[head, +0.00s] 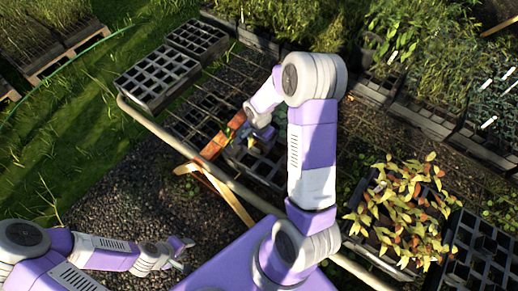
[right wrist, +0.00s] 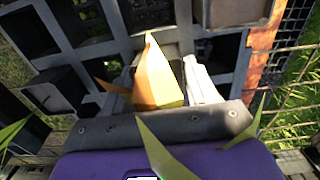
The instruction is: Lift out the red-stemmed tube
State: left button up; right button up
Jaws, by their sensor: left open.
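My right gripper (head: 258,132) is low over a dark tray of cells (head: 262,168) in the middle of the head view. In the right wrist view its pale fingers (right wrist: 165,88) point at the grid of cells. An orange-yellow leaf (right wrist: 157,75) stands in front of the fingers and hides the space between them. Green leaf tips (right wrist: 165,152) show nearer the camera. The stem and tube under these leaves are hidden, so I cannot tell the stem colour or whether the jaws grip it. My left gripper (head: 184,250) is open and empty over the gravel at lower left.
An orange-brown strip (head: 214,146) lies beside the tray. Empty cell trays (head: 158,76) stand at upper left on the wire bench. A pale rail (head: 190,152) runs along the bench's near edge. A yellow-leaved plant tray (head: 402,215) stands at right; dense green plants fill the back.

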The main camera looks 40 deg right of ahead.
jog(key=c, duration=0.7)
jog(key=shift+o, duration=0.2)
jog(key=shift+r, duration=0.1)
